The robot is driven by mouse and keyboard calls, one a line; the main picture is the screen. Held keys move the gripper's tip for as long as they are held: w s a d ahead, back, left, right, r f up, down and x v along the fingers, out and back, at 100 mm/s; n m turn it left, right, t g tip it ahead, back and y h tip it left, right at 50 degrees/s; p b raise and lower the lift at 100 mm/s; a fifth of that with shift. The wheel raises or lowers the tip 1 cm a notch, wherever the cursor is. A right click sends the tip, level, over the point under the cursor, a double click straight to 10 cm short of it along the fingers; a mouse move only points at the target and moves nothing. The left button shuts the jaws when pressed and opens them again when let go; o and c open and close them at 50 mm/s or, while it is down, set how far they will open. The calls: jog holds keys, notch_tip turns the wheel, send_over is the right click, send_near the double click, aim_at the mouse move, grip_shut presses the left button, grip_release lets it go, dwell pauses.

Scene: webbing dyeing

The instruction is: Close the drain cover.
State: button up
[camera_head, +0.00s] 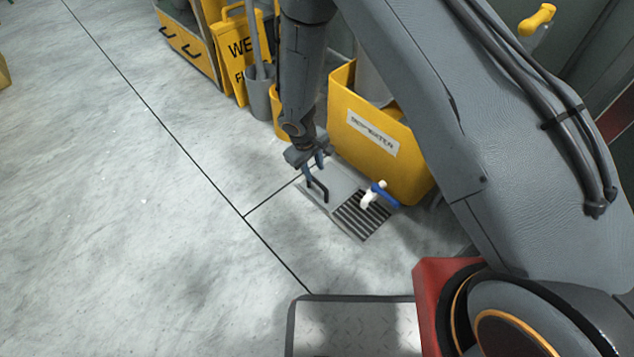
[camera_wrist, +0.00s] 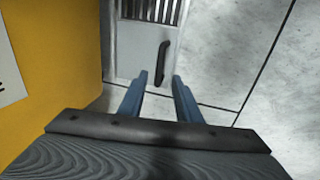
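The drain cover (camera_head: 345,183) is a flat grey plate in the floor with a black bar handle (camera_head: 318,188). Slotted grating (camera_head: 362,216) shows uncovered beside the plate. In the wrist view the plate (camera_wrist: 133,48) and its handle (camera_wrist: 163,62) lie just ahead of my fingertips, with the grating (camera_wrist: 152,9) at the top edge. My gripper (camera_head: 314,168) points down close to the handle; its blue fingers (camera_wrist: 161,75) are apart with nothing held. The handle lines up with the gap between them; I cannot tell whether they touch it.
A yellow water tank (camera_head: 375,140) stands right behind the drain, with a blue-and-white tap (camera_head: 376,194) over the grating. A yellow wet-floor sign (camera_head: 240,58) and a grey bucket (camera_head: 262,92) stand at the back. The floor (camera_head: 130,220) at left is clear.

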aim_at(318, 182)
jog(key=f+b, duration=0.1)
jog(key=f, duration=0.1)
jog(key=f+b, duration=0.1)
jog(key=f, duration=0.2)
jog(key=w+d+f+b, duration=0.1)
jog(key=f, duration=0.1)
jog(key=shift+f, duration=0.15)
jog(key=shift+c, duration=0.3)
grip_shut()
